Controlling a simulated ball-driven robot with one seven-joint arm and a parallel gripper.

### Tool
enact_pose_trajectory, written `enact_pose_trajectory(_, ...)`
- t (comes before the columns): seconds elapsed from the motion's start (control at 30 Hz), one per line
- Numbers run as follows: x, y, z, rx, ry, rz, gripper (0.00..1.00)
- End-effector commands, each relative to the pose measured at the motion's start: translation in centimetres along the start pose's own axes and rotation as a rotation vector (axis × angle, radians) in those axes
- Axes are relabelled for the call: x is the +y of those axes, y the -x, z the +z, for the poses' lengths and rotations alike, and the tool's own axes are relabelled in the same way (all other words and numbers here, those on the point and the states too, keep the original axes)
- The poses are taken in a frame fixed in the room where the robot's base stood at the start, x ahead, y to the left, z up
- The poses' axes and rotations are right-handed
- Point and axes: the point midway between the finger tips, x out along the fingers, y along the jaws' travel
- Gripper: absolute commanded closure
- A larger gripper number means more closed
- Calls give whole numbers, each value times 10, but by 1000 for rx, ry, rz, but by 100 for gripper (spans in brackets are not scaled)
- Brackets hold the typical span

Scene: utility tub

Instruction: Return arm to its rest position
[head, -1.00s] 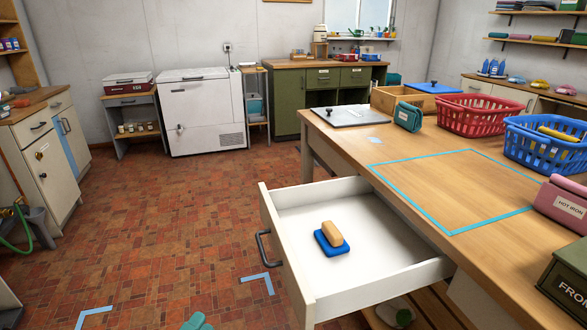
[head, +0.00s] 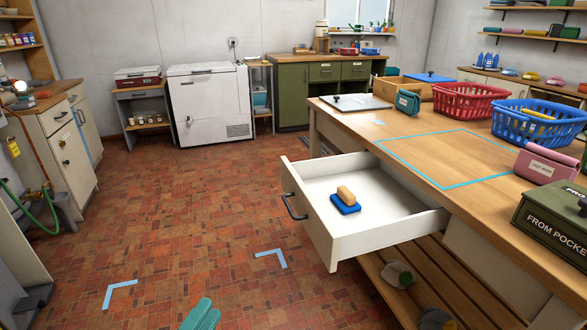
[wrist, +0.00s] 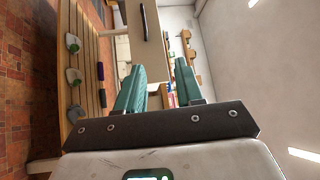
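My gripper (wrist: 160,78) shows in the wrist view with its two teal fingers apart and nothing between them. In the head view only teal fingertips (head: 201,315) show at the bottom edge, over the tiled floor; the rest of my arm is out of view there. The gripper is to the left of and below the open drawer in the picture, apart from it. The white drawer (head: 405,228) stands pulled out of the workbench. A blue brush with a wooden handle (head: 346,200) lies inside it.
The workbench (head: 340,118) on the right carries red (head: 465,103) and blue baskets (head: 540,122), a pink case (head: 545,166) and a green box (head: 555,222). A slatted lower shelf (head: 440,285) is below the drawer. A green hose (head: 40,222) hangs at left. The middle floor is clear.

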Motion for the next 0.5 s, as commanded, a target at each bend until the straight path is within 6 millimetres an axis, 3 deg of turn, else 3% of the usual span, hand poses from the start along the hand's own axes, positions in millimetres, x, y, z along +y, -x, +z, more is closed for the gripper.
enact_pose_trajectory(0.5, -8, -83, -20, -248, 115, -248, 63)
